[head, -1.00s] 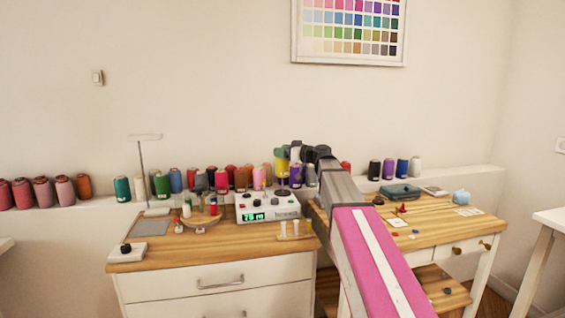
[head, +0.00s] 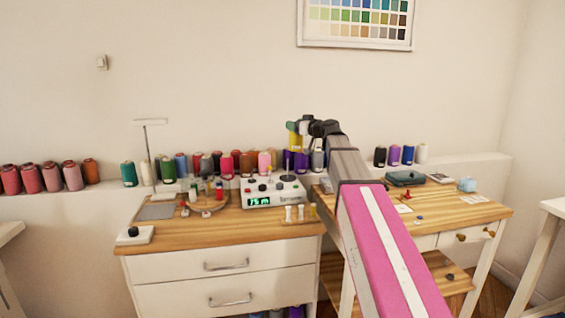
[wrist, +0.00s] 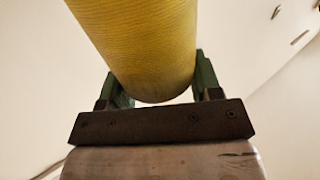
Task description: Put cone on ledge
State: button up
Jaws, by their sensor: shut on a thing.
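The yellow thread cone (wrist: 145,45) is held between the two green fingers of my gripper (wrist: 163,82) in the wrist view. In the head view the yellow cone (head: 294,140) shows at the end of my arm, partly hidden by my gripper (head: 293,127). It appears above the row of cones and the winding machine. The ledge (head: 470,165) is a long white shelf along the back wall, behind the tables. Several coloured cones stand upright on it.
The winding machine (head: 272,193) with dials and a green display sits on the left wooden cabinet (head: 180,238). A purple cone (head: 302,162) and a grey cone (head: 318,161) stand near my arm. Bare ledge shows right of the white cone (head: 422,154).

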jog(key=s+d+f+m+t+h, duration=0.2)
jog(key=d+f+m+h, duration=0.1)
jog(key=d+h, duration=0.3)
jog(key=s+d+f+m+t+h, duration=0.2)
jog(key=d+f+m+t+h, duration=0.1)
jog(key=d+m+h, duration=0.3)
jog(key=shift+d+f+h, duration=0.4)
jog(key=shift+d+f, duration=0.1)
jog(key=shift+f, duration=0.2)
